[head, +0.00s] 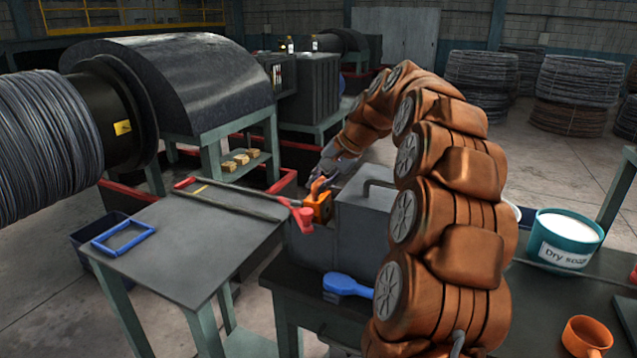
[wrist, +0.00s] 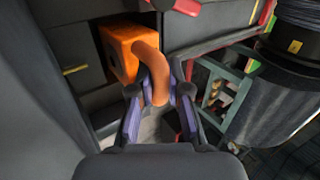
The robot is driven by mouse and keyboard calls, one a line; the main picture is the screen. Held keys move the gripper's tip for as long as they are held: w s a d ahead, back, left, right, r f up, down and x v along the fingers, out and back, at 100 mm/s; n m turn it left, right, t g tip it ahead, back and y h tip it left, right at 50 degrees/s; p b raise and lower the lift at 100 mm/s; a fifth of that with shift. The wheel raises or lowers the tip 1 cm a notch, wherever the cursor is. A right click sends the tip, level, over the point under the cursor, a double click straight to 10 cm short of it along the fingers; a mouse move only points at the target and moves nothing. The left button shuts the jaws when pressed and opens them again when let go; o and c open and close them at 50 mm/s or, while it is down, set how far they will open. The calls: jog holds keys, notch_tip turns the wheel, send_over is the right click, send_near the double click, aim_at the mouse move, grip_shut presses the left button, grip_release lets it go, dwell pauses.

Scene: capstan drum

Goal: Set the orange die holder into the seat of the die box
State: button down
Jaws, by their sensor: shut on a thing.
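The orange die holder (head: 320,208) is a block with a curved handle on it. In the head view it is at the left end of the grey die box (head: 365,222), by the box's lower left part. My gripper (head: 322,182) is shut on its handle. The wrist view shows the orange block (wrist: 117,52) and the curved handle (wrist: 152,68) between the fingers of my gripper (wrist: 158,92). The block is up against grey box surfaces in that view. The seat is hidden, and I cannot tell whether the block is inside it.
A blue brush (head: 346,286) lies in front of the box. A teal soap bucket (head: 560,240) and an orange cup (head: 585,338) stand at the right. A wire drum (head: 45,145) is at the left.

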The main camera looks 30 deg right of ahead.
jog(key=shift+f, duration=0.45)
dwell(0.6)
jog(key=c, duration=1.1)
grip_release()
jog(key=shift+o, duration=0.5)
jog(key=shift+f, duration=0.1)
jog(key=o, duration=0.4)
jog(key=shift+r+p, duration=2.4)
jog(key=shift+r, duration=2.15)
